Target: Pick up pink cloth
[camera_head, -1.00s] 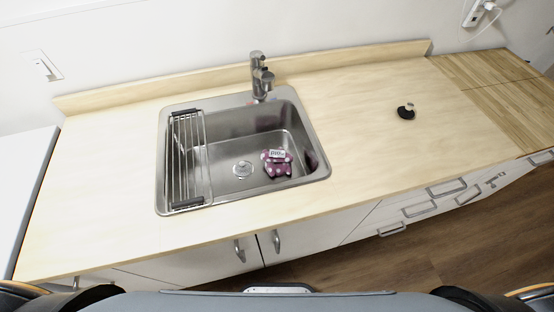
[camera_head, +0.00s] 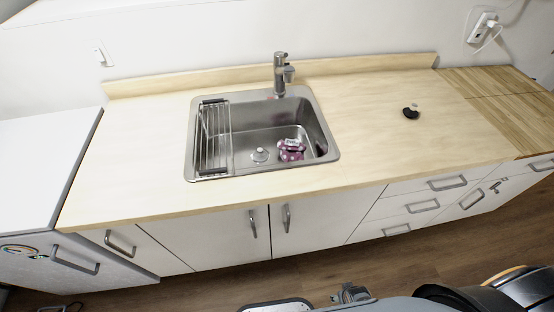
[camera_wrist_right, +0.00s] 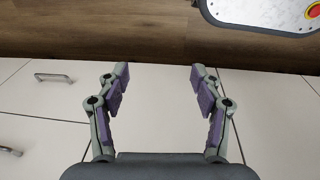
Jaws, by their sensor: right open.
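The pink cloth (camera_head: 291,149) is a small crumpled bundle, dark pink with white spots and a white label. It lies in the right part of the steel sink (camera_head: 262,180) in the head view, near the drain. My right gripper (camera_wrist_right: 157,78) shows in the right wrist view with its two purple-padded fingers wide apart and nothing between them. White cabinet fronts and wood floor lie beyond it, and the cloth is not in that view. My left gripper is not in view.
A wire drying rack (camera_head: 214,140) covers the sink's left side. The faucet (camera_head: 280,75) stands behind the sink. A small black object (camera_head: 411,113) sits on the counter to the right. The counter (camera_head: 370,150) around it is clear.

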